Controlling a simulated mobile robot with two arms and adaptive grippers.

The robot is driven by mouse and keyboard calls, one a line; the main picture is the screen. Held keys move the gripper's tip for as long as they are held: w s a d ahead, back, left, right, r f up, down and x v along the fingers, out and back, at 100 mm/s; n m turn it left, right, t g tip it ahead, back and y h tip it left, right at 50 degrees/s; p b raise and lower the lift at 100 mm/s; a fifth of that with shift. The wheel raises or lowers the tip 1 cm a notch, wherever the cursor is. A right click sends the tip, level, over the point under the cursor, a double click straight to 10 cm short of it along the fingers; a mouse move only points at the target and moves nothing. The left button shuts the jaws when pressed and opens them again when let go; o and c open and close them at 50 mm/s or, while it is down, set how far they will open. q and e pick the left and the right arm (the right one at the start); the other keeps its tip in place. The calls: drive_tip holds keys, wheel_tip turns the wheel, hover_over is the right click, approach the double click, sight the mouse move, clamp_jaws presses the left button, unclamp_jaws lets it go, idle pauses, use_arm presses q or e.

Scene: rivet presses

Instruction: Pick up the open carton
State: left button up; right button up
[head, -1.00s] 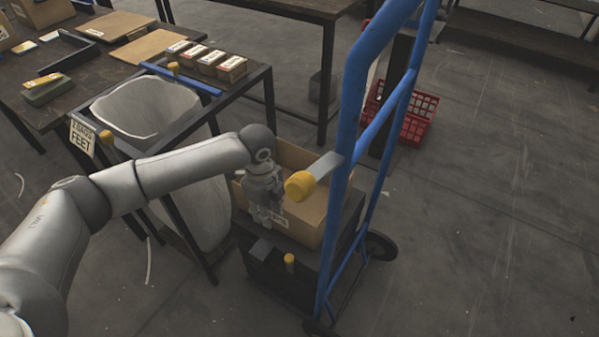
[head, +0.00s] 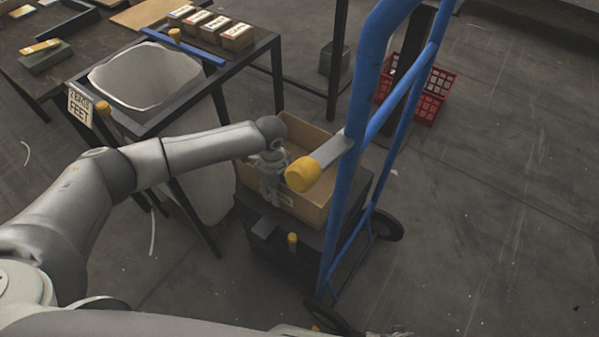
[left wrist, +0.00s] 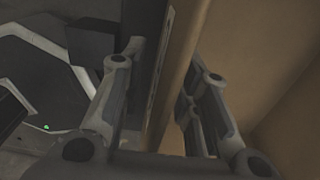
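The open carton (head: 309,206) is a brown cardboard box with its top open. It sits on a dark box on the blue hand truck, partly hidden behind the truck's blue frame. My left gripper (head: 271,190) is at the carton's near left wall, pointing down. In the left wrist view my left gripper (left wrist: 160,75) straddles the carton wall (left wrist: 172,70), one finger outside and one inside. Gaps show between the fingers and the wall, so it looks open. My right gripper is not clearly in view.
The blue hand truck (head: 345,200) rises right of the carton, its yellow-ended handle (head: 303,174) close to my left gripper. The dark box (head: 287,250) is underneath. A bin-liner stand (head: 150,75) is at the left. A red crate (head: 428,105) lies behind; floor at right is clear.

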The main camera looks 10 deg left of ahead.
use_arm(q)
wheel_tip(320, 180, down, 2)
use_arm(e)
drive_tip(key=shift+w+r, duration=0.3)
drive_tip(key=shift+r, duration=0.2)
use_arm(q)
clamp_jaws()
drive_tip(key=shift+r, duration=0.15)
